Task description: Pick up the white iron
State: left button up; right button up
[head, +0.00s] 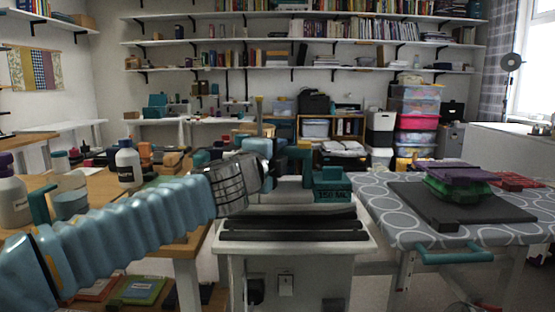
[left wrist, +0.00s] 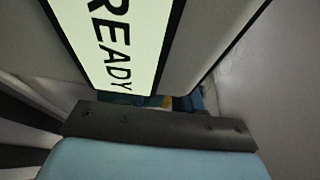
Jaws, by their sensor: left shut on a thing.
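My left gripper (head: 268,165) is at the middle of the head view, at the end of my teal arm, above the back of the white cabinet. It is shut on the iron. In the head view the gripper hides most of what it holds, and the grip points are hidden. My right gripper is not in view.
A teal block with a display (head: 331,186) stands behind black bars (head: 295,226) on the white cabinet (head: 300,268). To the right, a patterned ironing table (head: 385,205) bears a dark mat (head: 425,207) and purple and green items (head: 458,178). A wooden table with bottles (head: 128,165) is left.

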pick_arm(q)
notch_tip(320, 180, up, 2)
jog(key=shift+r+p, duration=0.15)
jog(key=shift+p, duration=0.4)
jog(key=s+r+p, duration=0.2)
jog(key=s+r, duration=0.7)
jog(key=s, duration=0.5)
jog(key=shift+r, duration=0.25)
jog(key=shift+s+d, duration=0.1)
